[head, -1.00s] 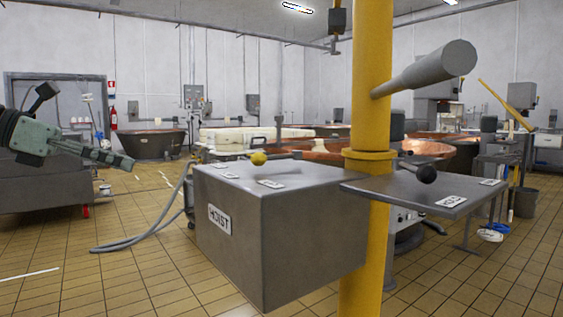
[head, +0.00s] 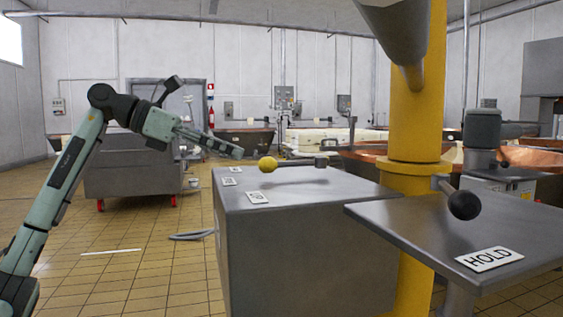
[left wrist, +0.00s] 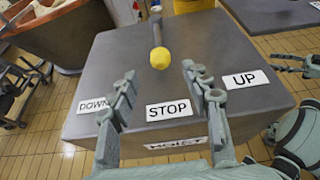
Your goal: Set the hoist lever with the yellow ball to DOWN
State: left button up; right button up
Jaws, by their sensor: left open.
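The hoist lever ends in a yellow ball (head: 268,165) above the grey HOIST box (head: 310,240). In the left wrist view the ball (left wrist: 160,58) points toward the STOP label (left wrist: 169,110). The DOWN label (left wrist: 91,104) is to its left and the UP label (left wrist: 245,79) to its right. My left gripper (head: 240,153) is open and empty, its tips just left of and slightly above the ball in the head view. In the left wrist view its fingers (left wrist: 162,84) are spread, with the ball between and just beyond their tips, apparently untouched.
A second lever with a black ball (head: 464,205) stands over a grey shelf (head: 400,222) with a HOLD label (head: 489,259), beside the yellow column (head: 413,130). Part of my other arm (left wrist: 300,64) shows at the left wrist view's right edge.

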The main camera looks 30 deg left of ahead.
aim_at(261, 161)
pick_arm(q)
jog(key=x, duration=0.7)
jog(key=shift+w+d+f+p, duration=0.15)
jog(key=shift+w+d+p, duration=0.05)
jog(key=shift+p, duration=0.15)
pick_arm(e)
jog(key=f, duration=0.1)
jog(key=d+f+g+h, duration=0.1)
jog(key=f, duration=0.1)
jog(key=shift+s+d+g, duration=0.3)
jog(key=shift+d, duration=0.05)
pick_arm(q)
grip_shut()
